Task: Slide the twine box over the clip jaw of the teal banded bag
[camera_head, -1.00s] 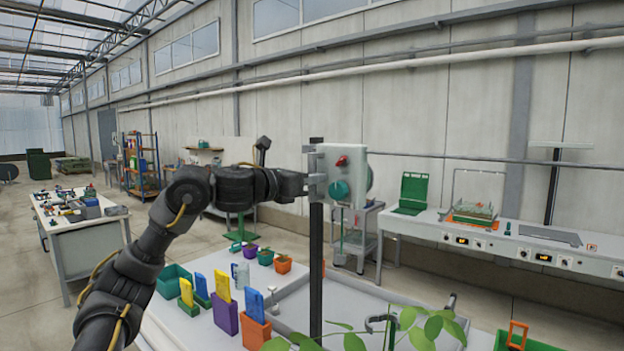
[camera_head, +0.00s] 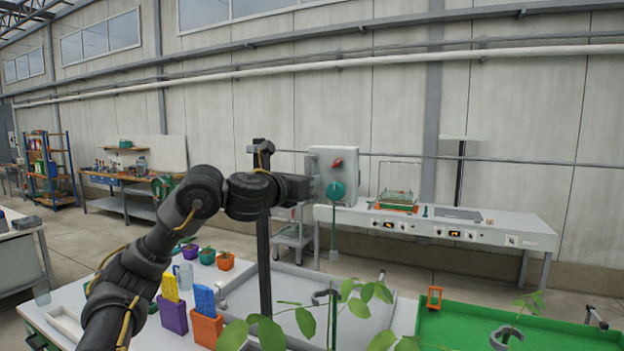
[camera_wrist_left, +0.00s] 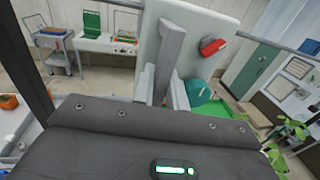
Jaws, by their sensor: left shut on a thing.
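My left gripper (camera_head: 312,188) comes in from the left and is shut on a pale grey box (camera_head: 322,160), holding it above the bench. The box has a red switch (camera_head: 337,163) and a teal round knob (camera_head: 335,190) on its face. In the left wrist view the fingers (camera_wrist_left: 168,85) are at the edge of the same box (camera_wrist_left: 205,22). The finger contact is partly hidden. I cannot make out anything as the twine box, the teal banded bag or its clip jaw. My right gripper is not in view.
A dark upright post (camera_head: 264,250) stands behind my left wrist. An orange holder (camera_head: 206,328) and a purple holder (camera_head: 173,317) stand on the near bench. A green tray (camera_head: 460,325) and leafy plants (camera_head: 305,322) lie at the lower right. A white workbench (camera_head: 440,222) stands by the wall.

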